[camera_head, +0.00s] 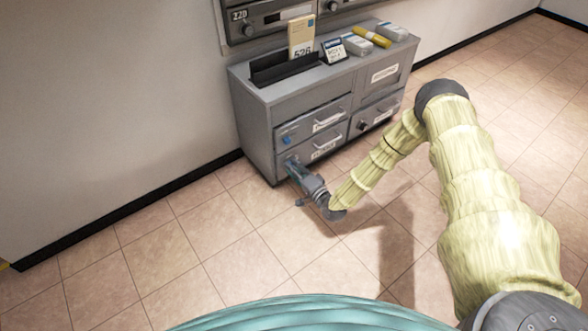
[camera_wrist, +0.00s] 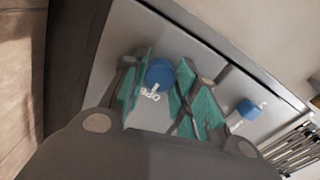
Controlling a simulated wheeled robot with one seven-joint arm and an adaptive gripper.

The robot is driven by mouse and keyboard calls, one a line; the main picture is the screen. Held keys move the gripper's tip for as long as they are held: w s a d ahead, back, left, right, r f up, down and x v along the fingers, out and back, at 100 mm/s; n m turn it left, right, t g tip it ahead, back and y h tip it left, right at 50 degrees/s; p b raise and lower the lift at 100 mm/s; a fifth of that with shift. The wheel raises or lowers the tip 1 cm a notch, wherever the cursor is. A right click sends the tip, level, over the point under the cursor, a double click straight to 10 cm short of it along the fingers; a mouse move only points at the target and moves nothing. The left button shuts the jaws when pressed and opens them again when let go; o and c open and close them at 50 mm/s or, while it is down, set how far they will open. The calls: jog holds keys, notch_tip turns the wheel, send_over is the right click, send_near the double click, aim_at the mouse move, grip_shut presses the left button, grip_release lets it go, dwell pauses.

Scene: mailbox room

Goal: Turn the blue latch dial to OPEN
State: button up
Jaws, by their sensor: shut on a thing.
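A blue latch dial (camera_wrist: 160,73) sits on the grey cabinet's front panel, with part of the word OPEN beside it in the wrist view. The teal fingers of my gripper (camera_head: 294,168) are on both sides of the dial and closed on it. In the head view my gripper reaches the cabinet's lower-left drawer and hides this dial. A second blue dial (camera_head: 287,139) is on the drawer above; it also shows in the wrist view (camera_wrist: 248,109), right of my fingers, near white lettering. The gripped dial's exact pointer position is hard to read.
The grey cabinet (camera_head: 256,131) stands against the wall, with handled drawers and a black dial (camera_head: 362,125) at right. On top are a black tray (camera_head: 284,69), an upright card (camera_head: 301,36), a small sign (camera_head: 333,51) and packets. The tiled floor in front is clear.

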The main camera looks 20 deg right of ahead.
jog(key=shift+m, duration=0.3)
jog(key=o, duration=1)
jog(key=v, duration=1.2)
